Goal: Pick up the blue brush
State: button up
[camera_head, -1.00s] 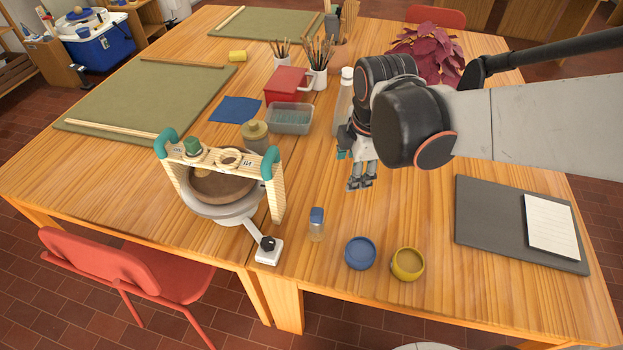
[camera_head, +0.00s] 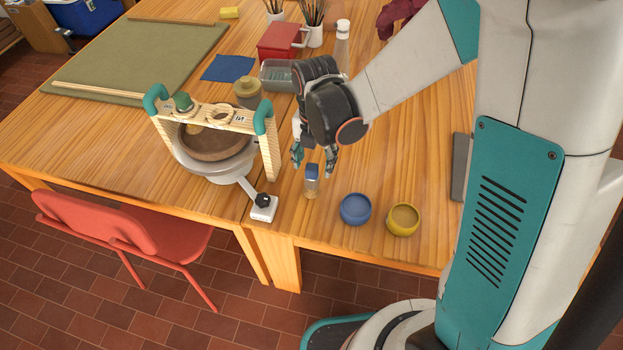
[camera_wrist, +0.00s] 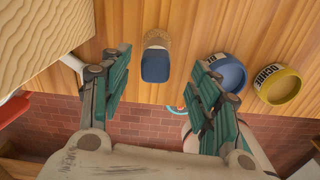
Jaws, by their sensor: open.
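The blue brush (camera_head: 311,185) stands upright near the front edge of the table, with a blue block on top and a pale tan lower part. In the wrist view the brush (camera_wrist: 155,66) lies between my two fingers, and wood shows on both sides of it. My gripper (camera_head: 313,160) is open and empty, pointing down just above and behind the brush in the head view. Its teal-padded fingers also show in the wrist view (camera_wrist: 160,62). I see no contact with the brush.
A blue bowl (camera_head: 355,209) and a yellow bowl (camera_head: 403,219) labelled OCHRE stand right of the brush. To the left is a wheel with a wooden frame (camera_head: 217,117) and a white clamp foot (camera_head: 263,208).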

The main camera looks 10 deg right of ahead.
aim_at(312, 175)
jog(key=shift+a+f+b, duration=0.15)
jog(key=shift+f+b, duration=0.65)
jog(key=shift+f, duration=0.85)
jog(key=shift+a+f+b, duration=0.1)
jog(key=shift+f+b, duration=0.65)
jog(key=shift+f, duration=0.9)
jog(key=shift+r, duration=0.1)
jog(key=shift+c, duration=0.5)
jog(key=c, duration=1)
